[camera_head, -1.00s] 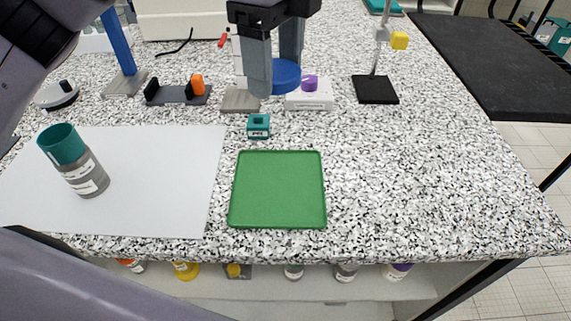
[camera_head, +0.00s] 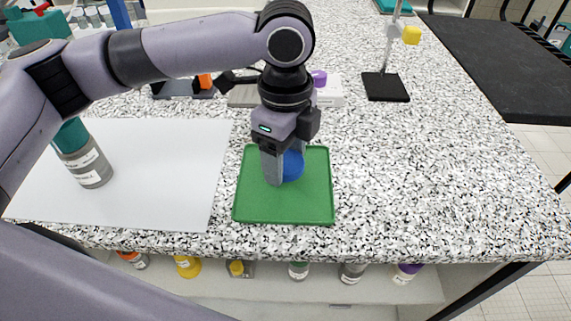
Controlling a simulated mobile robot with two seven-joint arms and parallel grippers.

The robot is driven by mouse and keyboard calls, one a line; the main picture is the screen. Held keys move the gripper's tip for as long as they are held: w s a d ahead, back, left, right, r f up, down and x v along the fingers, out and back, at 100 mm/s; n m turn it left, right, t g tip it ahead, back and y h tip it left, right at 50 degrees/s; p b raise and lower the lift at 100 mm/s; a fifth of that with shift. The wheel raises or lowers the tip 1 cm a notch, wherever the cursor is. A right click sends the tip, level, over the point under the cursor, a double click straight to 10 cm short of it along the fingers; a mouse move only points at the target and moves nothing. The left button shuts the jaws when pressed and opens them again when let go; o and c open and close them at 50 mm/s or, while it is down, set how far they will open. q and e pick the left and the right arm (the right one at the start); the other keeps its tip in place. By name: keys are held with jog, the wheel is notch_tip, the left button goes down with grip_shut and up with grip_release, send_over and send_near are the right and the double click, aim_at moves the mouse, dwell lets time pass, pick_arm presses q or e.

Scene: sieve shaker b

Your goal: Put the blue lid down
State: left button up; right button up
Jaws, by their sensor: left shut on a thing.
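The blue lid (camera_head: 293,166) is between the fingers of my left gripper (camera_head: 283,172), which is shut on it. Gripper and lid are over the upper middle of the green tray (camera_head: 260,207). The lid looks tilted, and part of it is hidden by a finger. I cannot tell whether the lid touches the tray floor. The rest of the tray is bare. My right gripper is not in view.
A jar with a teal top (camera_head: 86,158) stands on a white sheet (camera_head: 160,190) left of the tray. A stand with a black base (camera_head: 385,87) and yellow knob is behind right. The speckled bench (camera_head: 430,180) right of the tray is clear. Bottles sit on a shelf below.

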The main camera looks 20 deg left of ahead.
aim_at(285, 161)
pick_arm(q)
notch_tip(285, 161, down, 2)
jog(key=shift+f, duration=0.25)
jog(key=shift+f, duration=0.1)
jog(key=o, duration=1.2)
notch_tip(285, 161, up, 12)
jog(key=shift+r+p, duration=0.15)
jog(key=shift+p, duration=0.35)
